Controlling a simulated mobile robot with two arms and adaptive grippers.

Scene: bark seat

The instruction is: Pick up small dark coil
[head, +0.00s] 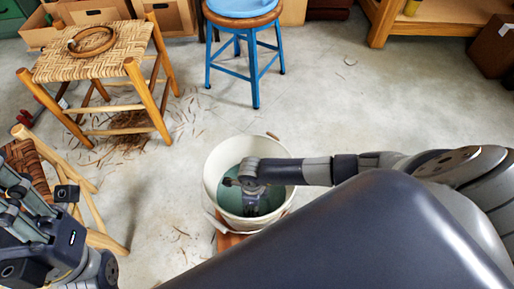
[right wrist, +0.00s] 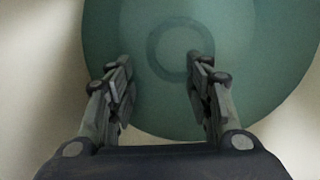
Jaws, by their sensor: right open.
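A small dark coil (right wrist: 181,50) shows as a faint ring in the green water in the right wrist view. The water fills a cream bucket (head: 213,168) in the middle of the head view. My right gripper (right wrist: 161,68) is open, its fingers pointing down toward the water, with the coil ahead, between and slightly beyond the fingertips. Nothing is between the fingers. In the head view my right arm reaches into the bucket and hides the coil. My left gripper (head: 22,205) is at the left edge, away from the bucket; its fingers are not clear.
A larger brown coil (head: 91,41) lies on a woven stool (head: 130,37) at upper left. A blue stool (head: 245,48) stands behind the bucket. A wooden chair frame (head: 85,180) is near my left arm. The floor right of the blue stool is clear.

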